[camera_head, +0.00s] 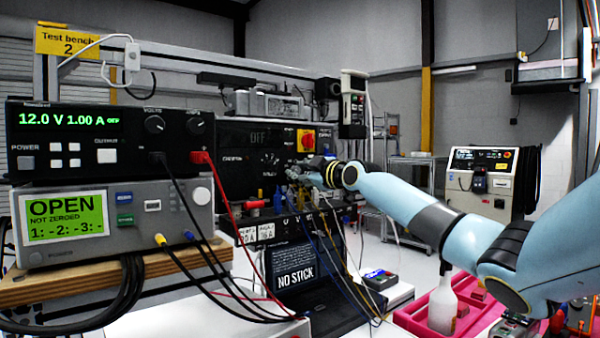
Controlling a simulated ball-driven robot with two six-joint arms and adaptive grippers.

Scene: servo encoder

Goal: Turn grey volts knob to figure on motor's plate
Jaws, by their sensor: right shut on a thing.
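My right gripper (302,172) reaches in from the right to the front of a black panel (235,150). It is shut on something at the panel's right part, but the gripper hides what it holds. The panel shows OFF at its top and has a dial with a pointer. A power supply (80,170) at left reads 12.0 V 1.00 A. Its dark round knob (154,125) sits under the word VOLTS, with a second knob (195,126) to its right; my gripper is well apart from both. I cannot make out a motor's plate. My left gripper is not in view.
Below the power supply, a meter (130,235) reads OPEN, NOT ZEROED. Red, black, blue and yellow leads hang before the bench. A red and yellow switch (306,140) is just above my gripper. A white bottle (442,306) stands in a pink tray (412,318) below my arm.

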